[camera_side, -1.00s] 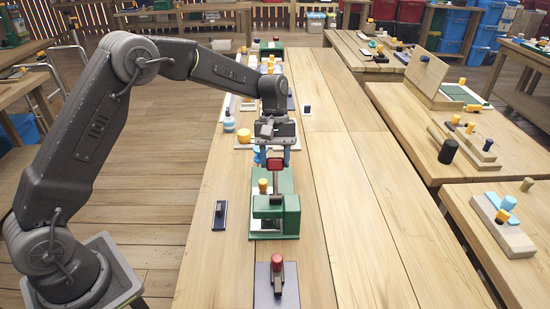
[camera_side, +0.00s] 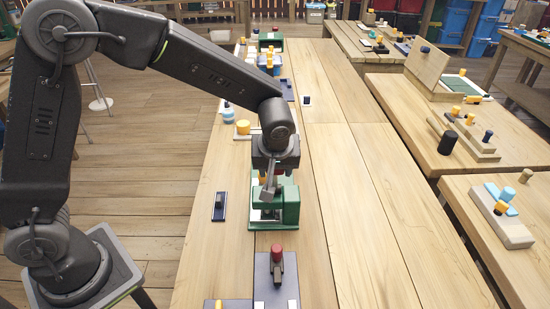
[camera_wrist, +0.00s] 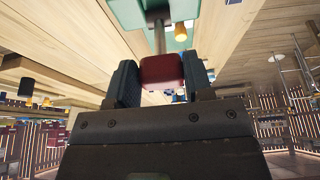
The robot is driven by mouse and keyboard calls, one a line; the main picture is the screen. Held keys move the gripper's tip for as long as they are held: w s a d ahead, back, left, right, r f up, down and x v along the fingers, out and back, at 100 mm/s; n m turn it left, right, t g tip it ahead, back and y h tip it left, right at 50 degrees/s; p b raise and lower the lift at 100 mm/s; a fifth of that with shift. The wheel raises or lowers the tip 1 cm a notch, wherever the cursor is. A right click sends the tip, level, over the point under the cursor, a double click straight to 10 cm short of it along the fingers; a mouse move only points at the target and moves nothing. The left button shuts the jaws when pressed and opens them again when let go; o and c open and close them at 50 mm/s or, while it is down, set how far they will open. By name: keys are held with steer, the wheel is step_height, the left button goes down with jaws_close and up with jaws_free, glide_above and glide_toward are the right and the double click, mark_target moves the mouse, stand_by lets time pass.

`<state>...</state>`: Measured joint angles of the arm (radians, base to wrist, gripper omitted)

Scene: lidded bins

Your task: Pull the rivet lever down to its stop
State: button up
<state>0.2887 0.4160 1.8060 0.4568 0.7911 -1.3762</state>
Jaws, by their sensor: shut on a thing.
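The green rivet press (camera_side: 288,210) stands on the long wooden table in the side view. In the wrist view the lever's red knob (camera_wrist: 162,69) sits at the end of a thin metal rod (camera_wrist: 160,36) that runs to the green body (camera_wrist: 185,10). My gripper (camera_wrist: 160,80) has a dark finger on each side of the red knob and is shut on it. In the side view my gripper (camera_side: 271,178) is tilted over the press and largely hides the knob and the lever, so the lever's exact angle cannot be told there.
A dark plate with another red-topped lever (camera_side: 277,256) lies in front of the press. A small dark switch block (camera_side: 220,208) is to its left. Several coloured parts stand farther back. The table right of the press (camera_side: 350,210) is clear.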

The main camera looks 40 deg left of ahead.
steer(key=shift+s+d+f+t, duration=0.1)
steer(key=shift+s+d+t, duration=0.2)
steer(key=shift+d, duration=0.1)
steer(key=shift+s+d+f, duration=0.7)
steer(key=shift+s+d, duration=0.05)
steer(key=shift+s, duration=0.1)
steer(key=o, duration=0.9)
steer(key=shift+r, duration=0.15)
steer(key=v, duration=1.3)
steer(key=shift+d+r, duration=0.2)
steer(key=shift+d, duration=0.15)
